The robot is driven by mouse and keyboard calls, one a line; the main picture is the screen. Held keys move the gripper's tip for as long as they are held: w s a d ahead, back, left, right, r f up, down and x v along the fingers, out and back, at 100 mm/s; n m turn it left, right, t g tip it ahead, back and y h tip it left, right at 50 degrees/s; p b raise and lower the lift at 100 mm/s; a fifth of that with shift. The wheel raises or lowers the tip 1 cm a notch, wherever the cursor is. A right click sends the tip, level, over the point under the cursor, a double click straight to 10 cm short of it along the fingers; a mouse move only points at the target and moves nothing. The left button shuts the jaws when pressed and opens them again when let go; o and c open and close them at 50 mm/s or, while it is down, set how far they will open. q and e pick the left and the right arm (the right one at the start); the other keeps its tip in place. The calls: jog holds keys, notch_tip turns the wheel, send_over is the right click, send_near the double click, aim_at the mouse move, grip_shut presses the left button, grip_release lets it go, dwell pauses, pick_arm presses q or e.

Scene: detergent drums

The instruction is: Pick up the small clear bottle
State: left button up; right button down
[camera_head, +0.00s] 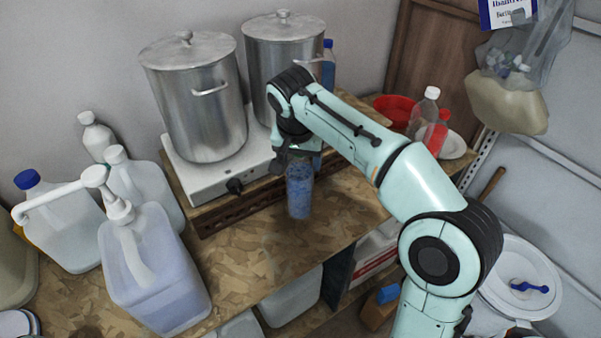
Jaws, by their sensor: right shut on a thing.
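My right gripper (297,158) reaches down over the wooden bench in front of the hotplate. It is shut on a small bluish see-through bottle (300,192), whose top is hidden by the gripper. The bottle hangs or stands about upright; I cannot tell whether its base touches the bench. A clear bottle with a white cap (427,108) stands farther right, beyond my arm. My left gripper is not in view.
Two lidded steel pots (200,110) stand on a white hotplate (205,182) behind the gripper. A pump jug (155,275) and several jugs crowd the left. A red bowl (394,106) and a white plate (455,146) lie right. The bench front (265,250) is clear.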

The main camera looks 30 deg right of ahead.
notch_tip(320, 180, up, 13)
jog(key=shift+f, duration=0.1)
dwell(0.5)
dwell(0.3)
